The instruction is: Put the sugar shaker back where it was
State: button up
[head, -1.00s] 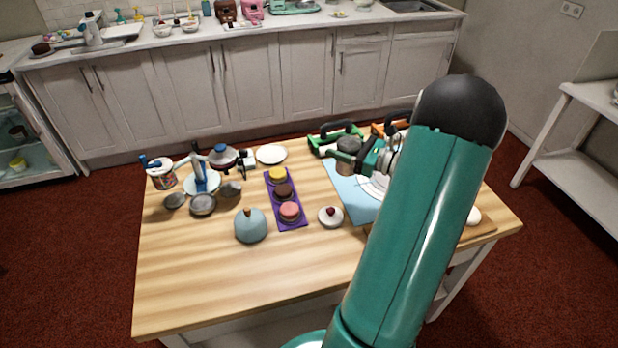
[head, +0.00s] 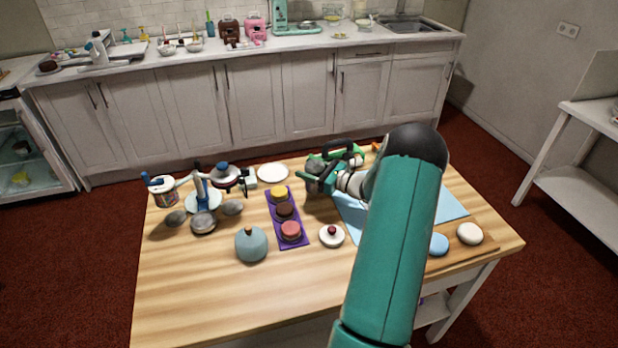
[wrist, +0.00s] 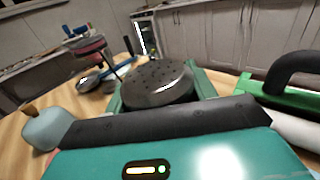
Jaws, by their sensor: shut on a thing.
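The sugar shaker (head: 313,169) is a grey can in my gripper (head: 317,181), over the back middle of the table. In the wrist view its dark, perforated round top (wrist: 157,83) shows between my green fingers. My gripper is shut on it, and the shaker looks about upright. It is left of the light blue mat (head: 455,204) and to the right of the purple tray (head: 301,240). Its base is partly hidden by the fingers, so I cannot tell whether it touches the table.
A green caddy with a black handle (head: 340,146) stands just behind the shaker. A white plate (head: 272,173), a cherry-topped dish (head: 332,236) and a blue-grey dome (head: 251,245) stand nearby. A turntable stand (head: 201,188) is at left. The table's front left is clear.

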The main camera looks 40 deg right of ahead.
jog(key=shift+w+f, duration=0.2)
jog(key=shift+f, duration=1.45)
jog(key=shift+f, duration=0.1)
jog(key=o, duration=1.3)
jog(key=shift+o, duration=0.2)
jog(key=shift+s, duration=0.35)
jog(key=v, duration=1.1)
jog(key=shift+s+d, duration=0.1)
jog(key=shift+s, duration=0.05)
